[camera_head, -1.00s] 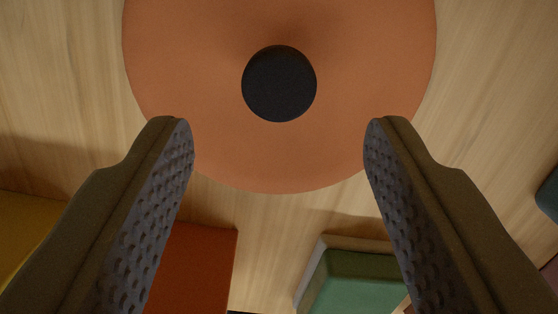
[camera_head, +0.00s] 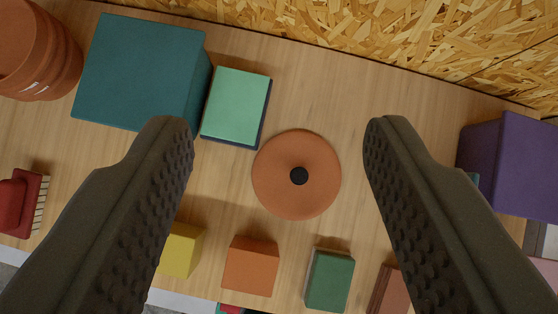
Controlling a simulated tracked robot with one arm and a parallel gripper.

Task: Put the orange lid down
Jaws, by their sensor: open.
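The orange lid (camera_head: 275,188) is a round disc with a black knob (camera_head: 299,176) at its centre. It lies flat on the plank bench (camera_head: 345,85), in the middle of the view. My gripper (camera_head: 279,140) is open and empty, with its two fingers wide apart on either side of the lid in the picture. It is well above the lid and does not touch it.
A teal box (camera_head: 140,72) and a light green box (camera_head: 237,105) stand left of the lid. Below are yellow (camera_head: 181,250), orange (camera_head: 251,266) and dark green (camera_head: 329,280) blocks. A purple box (camera_head: 515,160) is right, terracotta pots (camera_head: 40,50) upper left, a red brush (camera_head: 22,203) left. A chipboard wall (camera_head: 420,30) closes the back.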

